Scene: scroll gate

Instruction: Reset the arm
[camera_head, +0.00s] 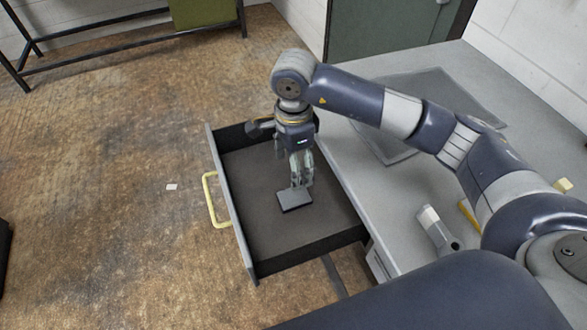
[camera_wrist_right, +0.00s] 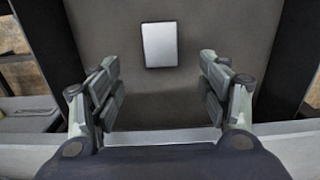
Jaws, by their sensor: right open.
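My right arm reaches in from the right in the head view, over the grey workbench (camera_head: 400,185). My right gripper (camera_head: 301,182) points down into the open drawer (camera_head: 255,225). In the wrist view the right gripper (camera_wrist_right: 160,90) is open, its fingers wide apart with nothing between them. A small flat dark rectangular object (camera_head: 294,200) lies on the drawer floor just below the fingertips. In the wrist view this flat object (camera_wrist_right: 159,44) looks light grey and lies beyond the fingers, apart from them. My left gripper is not in view.
The drawer is pulled out, with a yellow handle (camera_head: 214,200) on its front. A white and dark cylindrical tool (camera_head: 437,230) and a flat grey mat (camera_head: 410,85) lie on the workbench. A dark metal rack (camera_head: 110,45) stands at the back left. Open floor lies left of the drawer.

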